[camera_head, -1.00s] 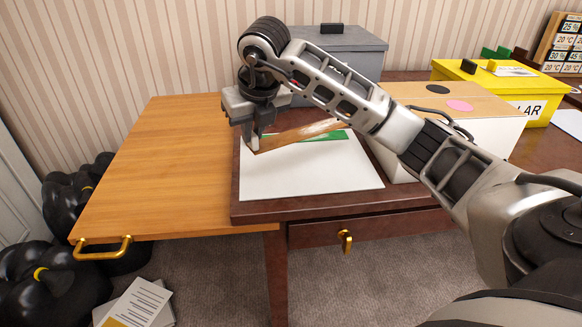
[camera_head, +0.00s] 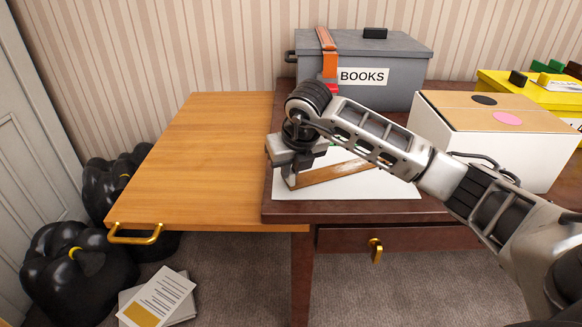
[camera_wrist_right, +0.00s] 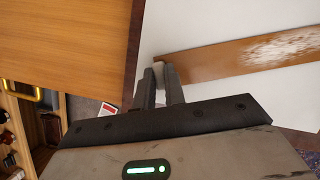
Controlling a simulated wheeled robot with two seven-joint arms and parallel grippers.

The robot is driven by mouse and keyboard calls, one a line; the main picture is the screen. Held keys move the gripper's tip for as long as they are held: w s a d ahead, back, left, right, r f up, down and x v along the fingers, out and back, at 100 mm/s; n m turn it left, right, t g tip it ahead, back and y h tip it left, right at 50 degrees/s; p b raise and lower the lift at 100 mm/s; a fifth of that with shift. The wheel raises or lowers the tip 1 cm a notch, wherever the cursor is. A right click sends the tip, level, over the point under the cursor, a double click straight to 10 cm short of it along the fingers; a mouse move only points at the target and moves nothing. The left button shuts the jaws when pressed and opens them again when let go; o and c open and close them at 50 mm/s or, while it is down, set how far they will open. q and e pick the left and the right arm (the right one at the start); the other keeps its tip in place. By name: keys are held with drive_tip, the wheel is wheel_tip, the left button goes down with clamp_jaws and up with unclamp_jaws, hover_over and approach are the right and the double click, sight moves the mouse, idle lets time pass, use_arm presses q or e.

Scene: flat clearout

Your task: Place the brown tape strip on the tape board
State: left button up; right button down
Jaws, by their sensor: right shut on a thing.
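The brown tape strip (camera_head: 331,172) has a whitish worn patch and is held at its left end by my right gripper (camera_head: 290,182). The right gripper is shut on it, over the white tape board (camera_head: 380,188) on the dark table. In the right wrist view the strip (camera_wrist_right: 215,62) runs right from beside the fingertips (camera_wrist_right: 160,82), over the white board (camera_wrist_right: 185,25). I cannot tell whether the strip touches the board. My left gripper is not in view.
A grey BOOKS box (camera_head: 400,65) with an orange tape dispenser (camera_head: 328,62) stands at the back. A white box with a cardboard top (camera_head: 500,145) stands right of the board. The wooden side leaf (camera_head: 210,150) at left is clear. Black bags (camera_head: 75,255) lie on the floor.

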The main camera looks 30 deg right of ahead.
drive_tip(key=c, duration=1.5)
unclamp_jaws()
drive_tip(key=shift+r, duration=0.1)
